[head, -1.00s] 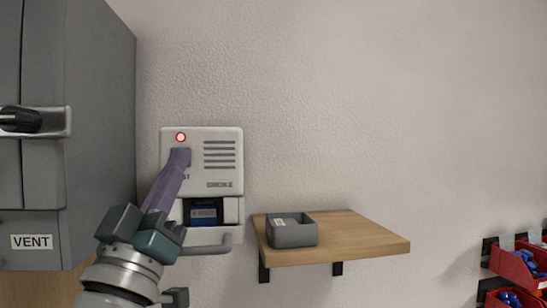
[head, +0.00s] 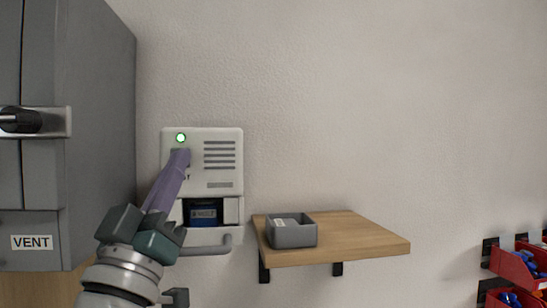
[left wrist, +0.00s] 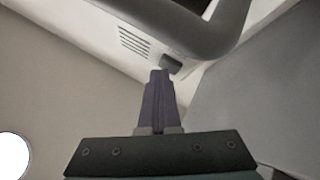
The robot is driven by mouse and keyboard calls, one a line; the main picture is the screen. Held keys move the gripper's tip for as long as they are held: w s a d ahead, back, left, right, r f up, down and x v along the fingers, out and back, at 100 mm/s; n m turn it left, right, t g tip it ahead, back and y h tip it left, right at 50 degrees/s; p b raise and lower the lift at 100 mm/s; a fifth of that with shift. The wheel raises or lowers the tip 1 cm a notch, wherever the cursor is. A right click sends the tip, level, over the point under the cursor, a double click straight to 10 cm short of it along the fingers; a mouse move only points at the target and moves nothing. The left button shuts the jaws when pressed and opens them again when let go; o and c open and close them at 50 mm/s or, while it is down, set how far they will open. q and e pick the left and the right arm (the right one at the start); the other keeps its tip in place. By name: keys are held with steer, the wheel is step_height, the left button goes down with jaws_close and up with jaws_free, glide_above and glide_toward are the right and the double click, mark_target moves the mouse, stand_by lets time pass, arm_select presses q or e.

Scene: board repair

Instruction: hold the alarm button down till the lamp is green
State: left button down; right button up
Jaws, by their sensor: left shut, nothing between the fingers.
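The white alarm box (head: 222,140) is fixed to the wall, with vent slots and an open bay holding a blue block (head: 203,215). Its lamp (head: 180,137) at the top left glows green. The dark button (head: 175,156) sits just below the lamp, mostly hidden by my fingertips; it also shows in the left wrist view (left wrist: 172,63). My left gripper (head: 180,155) is shut and empty, its purple fingertips at the button. In the left wrist view the closed fingers (left wrist: 160,76) reach the button's edge. My right gripper is not in view.
A grey cabinet (head: 90,130) marked VENT stands at the left, close to my left arm. A grey handle-like bar (head: 210,247) juts out below the box. A wooden shelf (head: 365,235) at the right carries a grey tray (head: 293,236). Red bins (head: 512,268) hang at the far right.

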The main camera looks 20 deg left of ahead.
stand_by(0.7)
arm_select(q)
steer(key=shift+s+d+p, duration=0.45)
steer(key=shift+s, duration=0.3)
steer(key=s+d, duration=0.1)
steer(key=s+p, duration=0.1)
steer(key=s+d+p, duration=0.1)
steer(key=s, duration=0.1)
steer(key=shift+s+d, duration=0.1)
steer(key=shift+d, duration=0.2)
